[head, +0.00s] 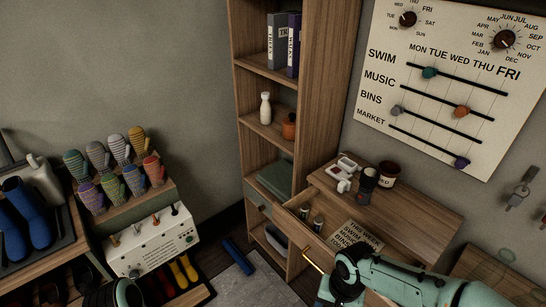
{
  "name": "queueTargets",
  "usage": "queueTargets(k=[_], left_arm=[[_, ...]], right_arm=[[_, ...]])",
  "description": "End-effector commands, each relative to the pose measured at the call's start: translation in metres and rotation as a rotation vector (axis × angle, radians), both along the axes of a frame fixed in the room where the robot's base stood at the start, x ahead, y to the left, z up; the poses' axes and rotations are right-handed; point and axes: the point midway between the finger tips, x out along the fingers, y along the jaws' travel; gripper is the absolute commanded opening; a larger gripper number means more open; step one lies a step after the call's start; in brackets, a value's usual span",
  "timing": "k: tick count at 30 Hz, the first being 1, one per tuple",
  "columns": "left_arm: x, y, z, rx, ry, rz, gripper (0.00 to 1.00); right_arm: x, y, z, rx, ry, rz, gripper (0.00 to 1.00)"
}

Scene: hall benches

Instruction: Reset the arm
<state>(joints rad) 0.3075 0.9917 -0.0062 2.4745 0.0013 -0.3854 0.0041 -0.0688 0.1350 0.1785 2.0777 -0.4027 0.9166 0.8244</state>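My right arm (400,277) comes in from the lower right in the head view. It bends at a dark joint (350,264) in front of the wooden cabinet, and a teal link (327,291) runs down to the bottom edge. Its gripper is not visible. A teal and dark part of my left arm (124,293) shows at the bottom left edge. The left gripper is out of view, so I cannot see what either gripper holds.
An open drawer (290,212) with small cylinders and a brass handle (313,259) lies close to my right arm. A tall shelf (318,125), a switch box (150,243) and a mitten rack (140,199) stand left.

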Motion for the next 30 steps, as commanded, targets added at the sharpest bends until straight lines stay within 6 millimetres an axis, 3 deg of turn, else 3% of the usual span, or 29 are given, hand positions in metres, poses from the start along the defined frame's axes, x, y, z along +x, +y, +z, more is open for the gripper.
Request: queueTargets(k=[1, 8, 12, 15, 21, 30], left_arm=[[0.002, 0.0, 0.003, 0.0, -0.003, 0.0, 0.43], [0.006, 0.0, 0.01, 0.0, -0.008, -0.001, 0.43], [0.008, 0.0, 0.016, 0.0, -0.01, 0.0, 0.43], [0.01, 0.0, 0.019, 0.001, -0.012, 0.0, 0.43], [0.012, 0.0, 0.023, 0.0, -0.014, 0.0, 0.43], [0.012, 0.0, 0.023, 0.0, -0.014, 0.0, 0.43]], right_arm=[[-0.002, 0.004, -0.024, 0.035, 0.026, 0.015, 0.6], [-0.027, 0.025, -0.133, 0.21, 0.074, 0.06, 0.6], [-0.069, 0.029, -0.206, 0.291, 0.078, 0.039, 0.6], [-0.104, 0.028, -0.245, 0.302, 0.067, 0.018, 0.6], [-0.154, 0.02, -0.283, 0.265, 0.052, 0.007, 0.6], [-0.163, 0.017, -0.289, 0.248, 0.043, 0.011, 0.6]])
